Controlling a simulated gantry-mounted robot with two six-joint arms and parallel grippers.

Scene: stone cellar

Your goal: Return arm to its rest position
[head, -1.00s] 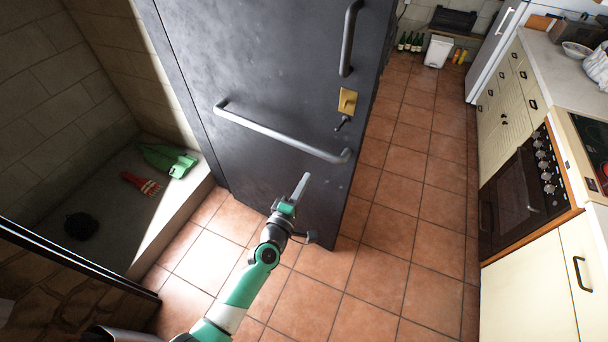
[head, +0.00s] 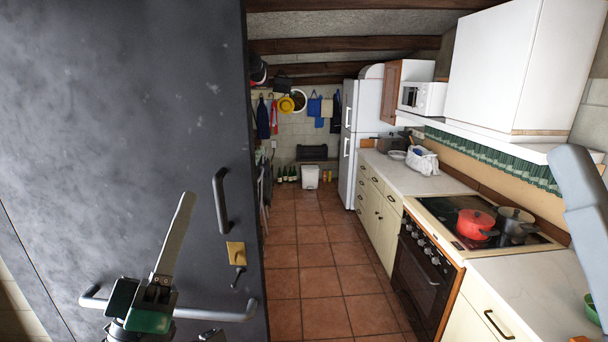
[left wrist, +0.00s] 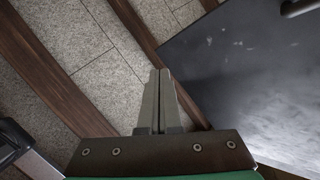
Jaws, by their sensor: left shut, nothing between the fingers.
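My left gripper (head: 187,198) shows at the lower left of the head view, pointing upward in front of the dark door. Its fingers are together and hold nothing. In the left wrist view the closed fingers (left wrist: 160,75) point toward the stone ceiling and wooden beams.
A tiled floor (head: 310,260) runs clear down the middle. The counter, stove (head: 430,265) and red pot (head: 475,223) stand at right.

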